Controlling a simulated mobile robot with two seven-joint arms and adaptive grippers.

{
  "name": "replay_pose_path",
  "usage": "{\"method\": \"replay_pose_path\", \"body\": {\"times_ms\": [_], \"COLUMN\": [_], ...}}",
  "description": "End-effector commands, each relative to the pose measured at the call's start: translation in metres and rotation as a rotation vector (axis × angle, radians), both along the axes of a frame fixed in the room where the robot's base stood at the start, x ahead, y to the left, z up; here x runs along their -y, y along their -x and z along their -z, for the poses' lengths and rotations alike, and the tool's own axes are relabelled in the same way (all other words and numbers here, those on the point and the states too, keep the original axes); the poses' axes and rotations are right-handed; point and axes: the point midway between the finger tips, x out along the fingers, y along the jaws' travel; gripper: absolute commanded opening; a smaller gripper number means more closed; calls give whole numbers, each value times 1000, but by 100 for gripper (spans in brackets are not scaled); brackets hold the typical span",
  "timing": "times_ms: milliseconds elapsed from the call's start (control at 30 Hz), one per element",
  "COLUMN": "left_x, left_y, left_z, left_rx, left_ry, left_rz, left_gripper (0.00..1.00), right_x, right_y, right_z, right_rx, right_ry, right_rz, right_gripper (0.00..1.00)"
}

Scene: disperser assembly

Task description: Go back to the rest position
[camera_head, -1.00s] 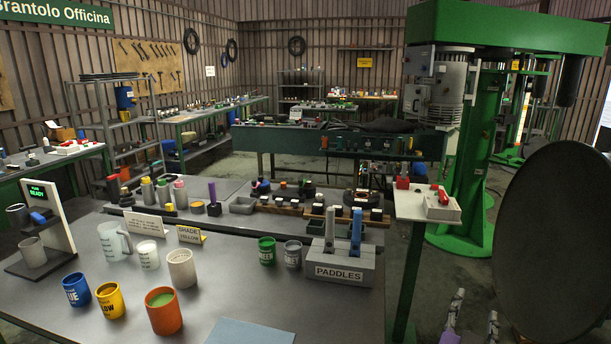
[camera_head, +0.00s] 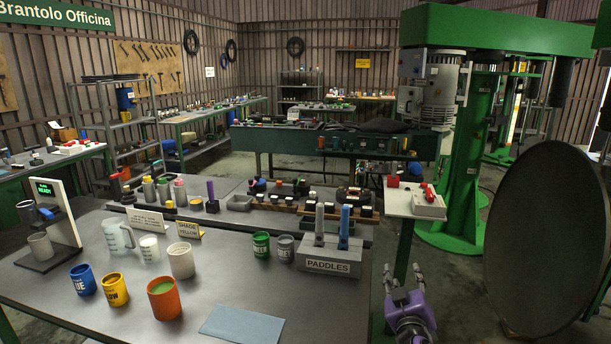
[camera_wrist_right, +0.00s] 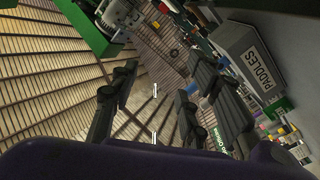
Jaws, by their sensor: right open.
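My right gripper (camera_head: 403,274), with a purple body, shows at the bottom of the head view. It is open and empty, just right of the workbench's right edge and pointing upward in the picture. In the right wrist view its two dark fingers (camera_wrist_right: 152,92) stand apart with nothing between them. The grey PADDLES holder (camera_head: 331,258) stands on the bench to the gripper's left, clear of it. My left gripper is in neither view.
The grey workbench (camera_head: 225,275) carries blue (camera_head: 84,281), yellow (camera_head: 114,290) and orange (camera_head: 164,300) cups and a blue-grey sheet (camera_head: 241,325). A small white table (camera_head: 402,203) stands beyond my gripper. A large dark disc (camera_head: 545,240) and a green machine (camera_head: 470,190) stand right.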

Motion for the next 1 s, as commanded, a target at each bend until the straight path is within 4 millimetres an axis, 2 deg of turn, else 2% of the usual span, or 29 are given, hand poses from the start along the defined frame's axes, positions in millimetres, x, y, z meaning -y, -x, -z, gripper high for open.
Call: {"method": "replay_pose_path", "body": {"times_ms": [100,233,267,500,867,1000], "left_x": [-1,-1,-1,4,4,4], "left_y": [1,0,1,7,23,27], "left_z": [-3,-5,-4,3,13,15], "left_rx": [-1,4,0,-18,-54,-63], "left_ry": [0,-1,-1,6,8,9], "left_rz": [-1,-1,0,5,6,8], "left_gripper": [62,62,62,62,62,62], "right_x": [20,50,40,26,-11,-19], "right_y": [-22,-38,-35,-33,-28,17], "right_z": [7,16,22,49,77,128], "right_rx": [-47,-100,-109,-185,-277,-340], "right_ry": [129,252,212,58,-180,-221], "right_rz": [-19,-22,-35,-91,-217,-223], "right_gripper": [42,42,42,42,42,42]}}
